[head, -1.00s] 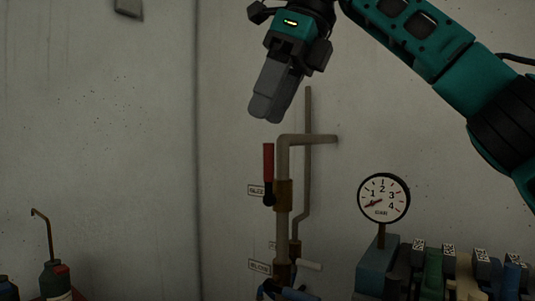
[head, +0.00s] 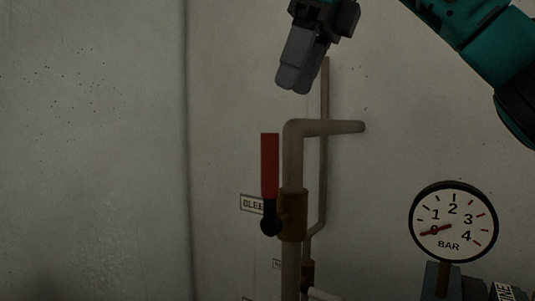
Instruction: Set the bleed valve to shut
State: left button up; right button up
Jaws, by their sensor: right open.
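The bleed valve has a brass body (head: 292,214) on a vertical grey pipe. Its red lever (head: 270,166) stands upright, parallel to the pipe, on a dark pivot (head: 270,222) at the body's left. A label reading "BLEE…" (head: 250,203) is on the wall behind, partly hidden by the lever. My right gripper (head: 293,86) hangs above the pipe's elbow, pointing down, apart from the lever. Its fingers overlap in this view, and it is open with nothing seen between them. My left gripper is out of view.
The pipe's horizontal arm (head: 338,128) runs right from the elbow. A thinner pipe (head: 324,160) rises behind it. A pressure gauge (head: 453,222) at the right has its needle near 0 BAR. A second valve shows partly at the bottom (head: 308,272). The wall at left is clear.

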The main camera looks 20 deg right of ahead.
aim_at(262, 167)
jog(key=x, duration=1.2)
jog(key=shift+a+f, duration=0.1)
jog(key=shift+f, duration=0.15)
jog(key=shift+c, duration=0.2)
grip_shut()
